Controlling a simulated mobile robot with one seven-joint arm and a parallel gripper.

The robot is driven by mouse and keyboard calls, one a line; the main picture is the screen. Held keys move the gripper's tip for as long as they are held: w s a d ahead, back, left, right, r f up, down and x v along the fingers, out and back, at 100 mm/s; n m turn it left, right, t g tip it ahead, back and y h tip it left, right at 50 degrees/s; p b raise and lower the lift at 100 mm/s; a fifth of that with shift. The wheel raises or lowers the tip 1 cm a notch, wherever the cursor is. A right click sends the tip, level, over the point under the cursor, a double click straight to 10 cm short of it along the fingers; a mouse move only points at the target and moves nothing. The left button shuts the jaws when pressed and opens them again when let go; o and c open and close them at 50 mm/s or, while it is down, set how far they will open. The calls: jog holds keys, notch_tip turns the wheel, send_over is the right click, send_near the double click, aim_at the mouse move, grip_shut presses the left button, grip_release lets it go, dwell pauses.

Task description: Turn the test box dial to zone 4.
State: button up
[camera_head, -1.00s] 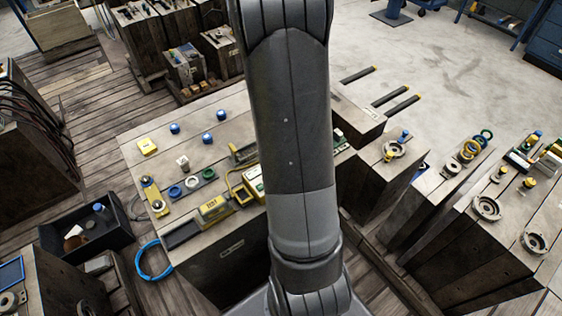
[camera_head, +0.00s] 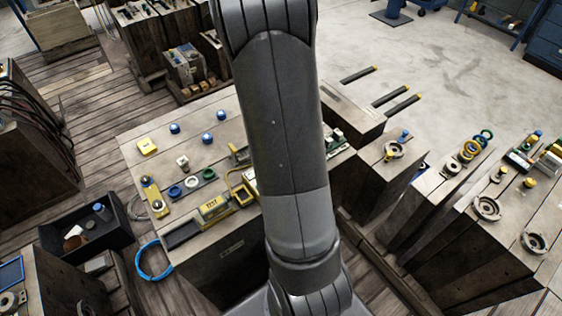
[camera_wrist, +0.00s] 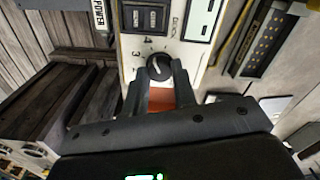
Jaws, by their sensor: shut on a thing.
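The test box (camera_wrist: 195,50) is a cream panel in the wrist view, with two dark switches and a small display above the dial. The black dial (camera_wrist: 159,67) has printed numbers around its left side; a 4 is at its upper left and a 3 below that. My gripper (camera_wrist: 160,84) comes in from below, with its dark fingers on either side of the dial knob, shut on it. I cannot clearly tell which number the dial points to. In the head view my arm hides the gripper and the dial.
A black bin (camera_head: 88,232) stands at left. Dark slotted blocks (camera_wrist: 65,105) lie left of the test box in the wrist view.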

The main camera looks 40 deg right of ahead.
jog(key=o, duration=1)
notch_tip(320, 180, up, 11)
jog(key=shift+f, duration=0.1)
dwell(0.6)
jog(key=s+a+r+n+t, duration=0.2)
jog(key=s+a+r+n, duration=0.3)
jog(key=a+r+n, duration=0.2)
jog(key=s+a+r+n+t, duration=0.3)
jog(key=s+a+r+n, duration=0.3)
jog(key=a+r, duration=0.5)
jog(key=shift+a+r+n+t, duration=0.25)
jog(key=shift+a+n+t, duration=0.05)
jog(key=shift+a+n, duration=0.25)
